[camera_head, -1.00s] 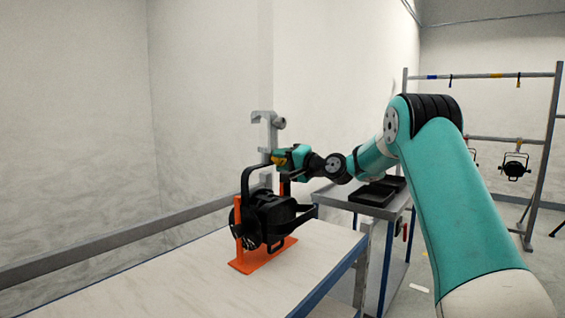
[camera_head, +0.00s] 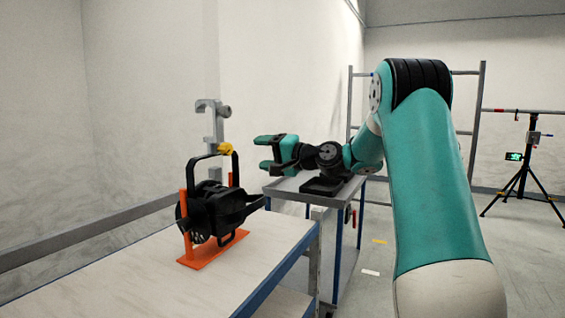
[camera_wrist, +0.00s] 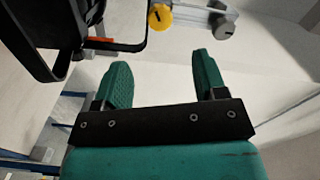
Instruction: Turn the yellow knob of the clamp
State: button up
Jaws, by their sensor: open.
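The yellow knob (camera_head: 226,148) sits at the base of the grey clamp (camera_head: 214,125), where the clamp meets the black yoke of the par can (camera_head: 212,212). The par can stands in an orange stand (camera_head: 208,252) on the table. My gripper (camera_head: 258,154) is open and empty, apart from the knob and to its right. In the wrist view the knob (camera_wrist: 159,17) shows above and between my open fingers (camera_wrist: 160,72), with the clamp (camera_wrist: 205,20) beside it. The par can's yoke and body fill the upper left there.
The pale table (camera_head: 150,270) has bare surface in front of the par can. A grey cart (camera_head: 290,186) with black trays (camera_head: 325,186) stands behind my gripper. A tripod (camera_head: 520,170) stands far right. The wall is behind the clamp.

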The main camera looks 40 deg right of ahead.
jog(key=v, duration=0.5)
jog(key=shift+s+b, duration=0.2)
jog(key=shift+b, duration=0.15)
jog(key=s+a+f+n+g+y+p, duration=0.15)
jog(key=a+n+g, duration=0.25)
jog(key=a, duration=0.8)
jog(key=s+a+f+n+g+y+p, duration=0.15)
jog(key=a+n+g, duration=0.25)
jog(key=a, duration=0.8)
jog(key=s+a+f+n+g+h+p, duration=0.2)
jog(key=s+a+n+g, duration=0.25)
jog(key=s+a, duration=0.55)
jog(key=s+f+n+g+h, duration=0.1)
jog(key=s+n+g, duration=0.1)
jog(key=s, duration=0.6)
jog(key=s+f+n+g+h+p, duration=0.1)
jog(key=s+f+n+g+h, duration=0.1)
jog(key=s, duration=0.5)
jog(key=shift+s+a+f+n, duration=0.35)
jog(key=shift+s+a, duration=0.05)
jog(key=shift+a, duration=0.05)
